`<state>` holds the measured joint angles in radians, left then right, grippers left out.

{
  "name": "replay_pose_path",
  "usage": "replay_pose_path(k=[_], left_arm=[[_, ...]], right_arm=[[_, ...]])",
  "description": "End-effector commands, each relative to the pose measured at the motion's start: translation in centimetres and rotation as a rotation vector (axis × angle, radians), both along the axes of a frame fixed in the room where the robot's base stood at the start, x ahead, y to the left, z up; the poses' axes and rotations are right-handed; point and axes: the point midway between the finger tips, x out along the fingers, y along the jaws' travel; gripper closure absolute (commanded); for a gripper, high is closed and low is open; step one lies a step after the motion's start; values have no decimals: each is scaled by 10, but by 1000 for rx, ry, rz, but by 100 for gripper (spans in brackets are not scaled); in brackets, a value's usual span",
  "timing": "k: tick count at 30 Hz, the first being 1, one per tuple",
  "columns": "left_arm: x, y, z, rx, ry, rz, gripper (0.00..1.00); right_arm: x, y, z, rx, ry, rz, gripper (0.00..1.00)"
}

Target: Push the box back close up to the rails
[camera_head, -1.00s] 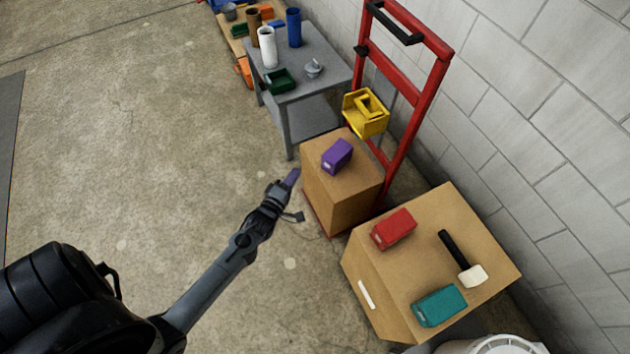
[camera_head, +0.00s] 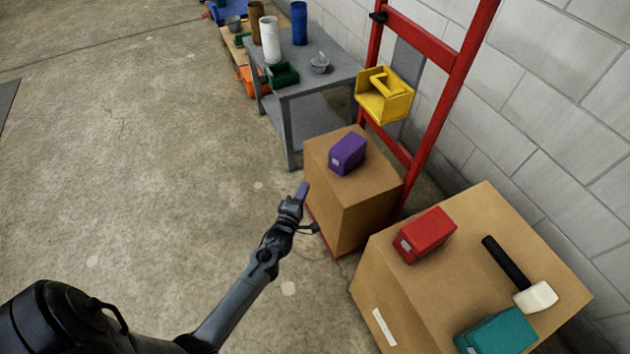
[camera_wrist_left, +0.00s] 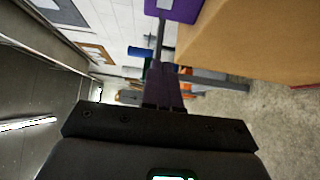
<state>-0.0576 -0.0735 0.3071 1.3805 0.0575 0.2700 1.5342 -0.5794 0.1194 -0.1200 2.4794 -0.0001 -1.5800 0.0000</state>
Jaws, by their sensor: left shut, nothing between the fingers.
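The brown cardboard box (camera_head: 345,215) stands upright on the low red plate of a red hand truck, in front of its rails (camera_head: 437,125). The size of any gap between box and rails is hard to judge. A purple packet (camera_head: 348,153) lies on the box's top. My left gripper (camera_head: 302,190) is shut and empty, just left of the box's near-left face; I cannot tell whether it touches. In the left wrist view, its dark purple fingers (camera_wrist_left: 163,88) show beside the box (camera_wrist_left: 250,42), and part of the purple packet (camera_wrist_left: 178,8) shows at the top. My right gripper is out of view.
A yellow bin (camera_head: 384,98) hangs on the rails above the box. A larger carton (camera_head: 465,260) with a red packet, a mallet and a teal packet stands in front right. A grey table (camera_head: 322,78) stands behind. Floor to the left is clear.

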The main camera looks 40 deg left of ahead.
Motion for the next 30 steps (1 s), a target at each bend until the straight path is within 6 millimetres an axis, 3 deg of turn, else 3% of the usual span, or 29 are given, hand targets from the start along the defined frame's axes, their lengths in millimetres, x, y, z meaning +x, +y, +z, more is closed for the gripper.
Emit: replay_pose_path(k=[5,18,24,30], left_arm=[[18,7,-2,2,-2,-1,100],[92,35,-3,2,-2,-1,100],[114,24,-3,1,-2,-1,100],[125,19,-1,0,0,-1,100]], right_arm=[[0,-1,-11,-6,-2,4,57],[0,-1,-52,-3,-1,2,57],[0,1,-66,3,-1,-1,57],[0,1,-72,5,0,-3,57]])
